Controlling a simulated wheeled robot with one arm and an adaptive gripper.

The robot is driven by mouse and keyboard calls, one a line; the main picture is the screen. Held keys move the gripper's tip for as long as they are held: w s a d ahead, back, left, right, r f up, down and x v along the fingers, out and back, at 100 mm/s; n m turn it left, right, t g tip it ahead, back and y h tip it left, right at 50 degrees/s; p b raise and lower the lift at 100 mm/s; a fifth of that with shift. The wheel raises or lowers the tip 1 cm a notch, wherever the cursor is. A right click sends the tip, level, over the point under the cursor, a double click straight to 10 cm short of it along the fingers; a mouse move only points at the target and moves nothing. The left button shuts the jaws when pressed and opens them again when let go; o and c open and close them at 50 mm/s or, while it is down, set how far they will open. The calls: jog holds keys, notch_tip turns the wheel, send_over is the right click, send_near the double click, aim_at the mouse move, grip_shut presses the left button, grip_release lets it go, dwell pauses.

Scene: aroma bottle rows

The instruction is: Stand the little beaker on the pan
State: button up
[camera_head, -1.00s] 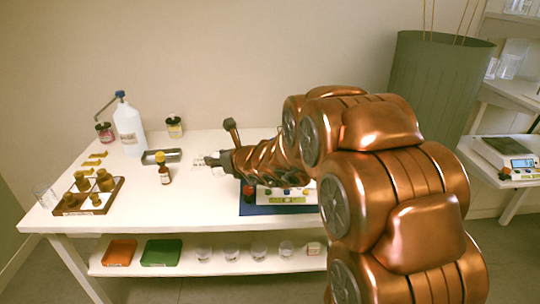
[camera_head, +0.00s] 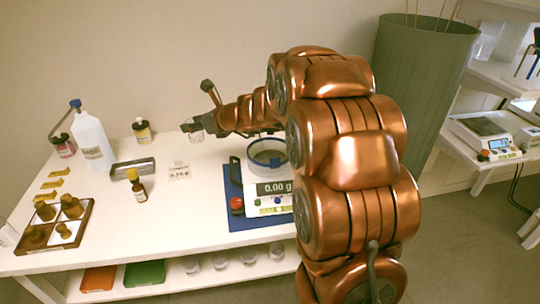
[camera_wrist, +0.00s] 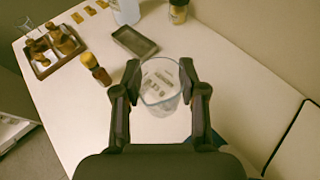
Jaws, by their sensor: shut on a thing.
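The little beaker (camera_head: 196,136) is clear glass, held upright above the white table at the back. It also shows in the wrist view (camera_wrist: 159,92) between both fingers. My gripper (camera_wrist: 161,76) is shut on the beaker's sides; in the head view my gripper (camera_head: 194,126) reaches in from the right. The balance (camera_head: 268,199) reads 0.00 g and stands on a blue mat, right of and nearer than the beaker. Its pan lies inside a blue-rimmed clear ring (camera_head: 268,163), partly hidden by my arm.
A brown dropper bottle (camera_head: 138,188), a metal tray (camera_head: 133,168) and a wash bottle (camera_head: 92,141) stand to the left. A second balance (camera_head: 490,136) stands on the right-hand table.

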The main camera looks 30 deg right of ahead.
jog(key=s+d+n+g+y+p, duration=0.15)
jog(key=s+d+p, duration=0.3)
jog(key=d, duration=0.45)
jog(key=s+d+n+y+p, duration=0.25)
jog(key=s+d, duration=0.25)
jog(key=d, duration=0.5)
jog(key=shift+m+h, duration=0.3)
jog(key=shift+m, duration=0.1)
jog(key=shift+s+f+p, duration=0.2)
jog(key=shift+f+p, duration=0.25)
jog(key=shift+f, duration=1.9)
jog(key=shift+s+f+p, duration=0.15)
jog(key=shift+f+p, duration=0.25)
jog(key=shift+f, duration=1.9)
jog(key=shift+f, duration=0.2)
jog(key=o, duration=1)
